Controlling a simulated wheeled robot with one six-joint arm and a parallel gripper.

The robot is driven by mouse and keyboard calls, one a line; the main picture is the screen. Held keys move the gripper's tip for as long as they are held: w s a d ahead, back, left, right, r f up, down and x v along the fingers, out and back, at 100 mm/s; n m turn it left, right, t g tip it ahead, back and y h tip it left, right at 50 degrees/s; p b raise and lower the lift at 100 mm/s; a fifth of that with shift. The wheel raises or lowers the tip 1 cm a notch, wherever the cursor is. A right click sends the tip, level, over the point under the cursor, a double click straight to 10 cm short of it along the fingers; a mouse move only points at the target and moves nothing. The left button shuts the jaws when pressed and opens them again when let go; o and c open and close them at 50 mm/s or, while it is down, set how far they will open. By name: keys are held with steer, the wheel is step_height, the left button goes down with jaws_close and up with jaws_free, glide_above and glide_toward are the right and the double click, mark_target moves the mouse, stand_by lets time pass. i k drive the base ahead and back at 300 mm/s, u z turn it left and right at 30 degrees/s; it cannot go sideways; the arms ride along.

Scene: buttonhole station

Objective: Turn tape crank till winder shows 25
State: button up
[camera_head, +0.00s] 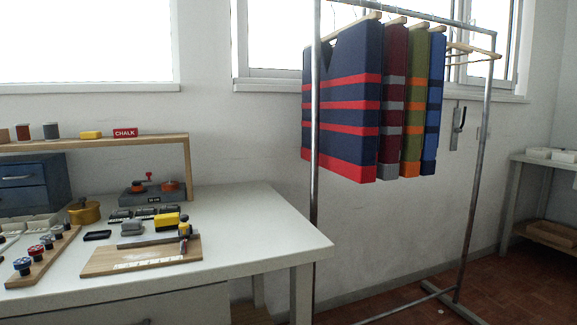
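What looks like the tape winder (152,198) is a dark grey block at the back of the white table, in the left half of the head view. It carries orange round parts (171,185) and a small upright red piece (148,176), which may be the crank. A small dark plate with pale characters (154,199) is on its front; I cannot read the number. My gripper is not in view, so nothing is seen touching the winder.
A wooden shelf (150,139) stands behind the winder. In front lie dark trays, a yellow block (166,220) and a wooden board (140,259) with a tool. A brass pot (84,211) stands left. A rack of striped vests (342,105) is right of the table.

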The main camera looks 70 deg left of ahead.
mark_target(136, 188)
steer(key=k, duration=1.15)
steer(key=u, duration=0.95)
